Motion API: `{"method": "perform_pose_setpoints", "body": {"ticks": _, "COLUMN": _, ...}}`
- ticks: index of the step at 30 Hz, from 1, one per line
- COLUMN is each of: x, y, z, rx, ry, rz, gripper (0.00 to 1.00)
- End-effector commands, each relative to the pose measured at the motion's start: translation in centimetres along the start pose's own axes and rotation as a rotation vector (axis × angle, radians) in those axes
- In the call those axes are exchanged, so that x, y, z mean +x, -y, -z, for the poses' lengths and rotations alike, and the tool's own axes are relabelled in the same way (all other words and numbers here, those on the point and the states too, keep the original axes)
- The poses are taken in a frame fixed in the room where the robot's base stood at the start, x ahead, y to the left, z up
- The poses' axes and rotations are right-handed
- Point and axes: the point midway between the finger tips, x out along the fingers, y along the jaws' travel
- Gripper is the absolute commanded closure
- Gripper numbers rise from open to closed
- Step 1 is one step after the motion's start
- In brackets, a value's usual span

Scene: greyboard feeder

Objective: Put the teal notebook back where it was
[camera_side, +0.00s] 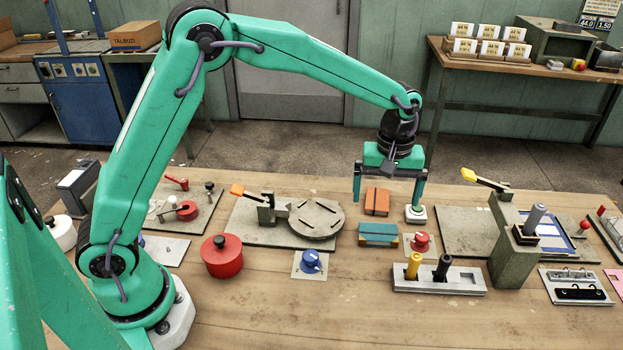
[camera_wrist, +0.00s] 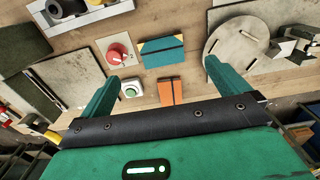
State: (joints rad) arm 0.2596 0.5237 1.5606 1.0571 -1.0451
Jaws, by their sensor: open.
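The teal notebook (camera_side: 378,233) lies flat on the workbench, with a dark band across it and tan corners. In the wrist view the teal notebook (camera_wrist: 162,57) lies beyond my fingertips, between their lines. My gripper (camera_side: 388,202) is open and empty above the bench, its two fingers wide apart; it also shows in the wrist view (camera_wrist: 162,72). An orange notebook (camera_side: 377,202) with a dark band lies behind the teal one, apart from it. The orange notebook (camera_wrist: 171,92) appears between my fingers in the wrist view. Finger height above it is hard to tell.
A green button on a white base (camera_side: 415,214) is close to my right finger. A red knob (camera_side: 421,243) stands right of the teal notebook, a round turntable (camera_side: 316,218) left. A metal holder (camera_side: 440,280) with yellow and black posts is in front.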

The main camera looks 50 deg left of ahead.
Motion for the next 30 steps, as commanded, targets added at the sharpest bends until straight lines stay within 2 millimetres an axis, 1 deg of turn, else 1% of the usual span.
{"method": "perform_pose_setpoints", "body": {"ticks": 12, "x": 0.0, "y": 0.0, "z": 0.0, "rx": 0.001, "ry": 0.000, "rz": 0.000, "gripper": 0.00}}
{"method": "perform_pose_setpoints", "body": {"ticks": 17, "x": -0.7, "y": 0.5, "z": 0.0, "rx": 0.014, "ry": -0.005, "rz": -0.009, "gripper": 0.00}}
{"method": "perform_pose_setpoints", "body": {"ticks": 20, "x": -1.7, "y": 1.2, "z": 0.0, "rx": 0.035, "ry": -0.013, "rz": -0.021, "gripper": 0.00}}
{"method": "perform_pose_setpoints", "body": {"ticks": 23, "x": -3.2, "y": 2.5, "z": 0.0, "rx": 0.068, "ry": -0.027, "rz": -0.041, "gripper": 0.00}}
{"method": "perform_pose_setpoints", "body": {"ticks": 26, "x": -5.0, "y": 4.0, "z": -0.2, "rx": 0.113, "ry": -0.045, "rz": -0.063, "gripper": 0.00}}
{"method": "perform_pose_setpoints", "body": {"ticks": 30, "x": -7.5, "y": 6.7, "z": -0.6, "rx": 0.184, "ry": -0.077, "rz": -0.095, "gripper": 0.00}}
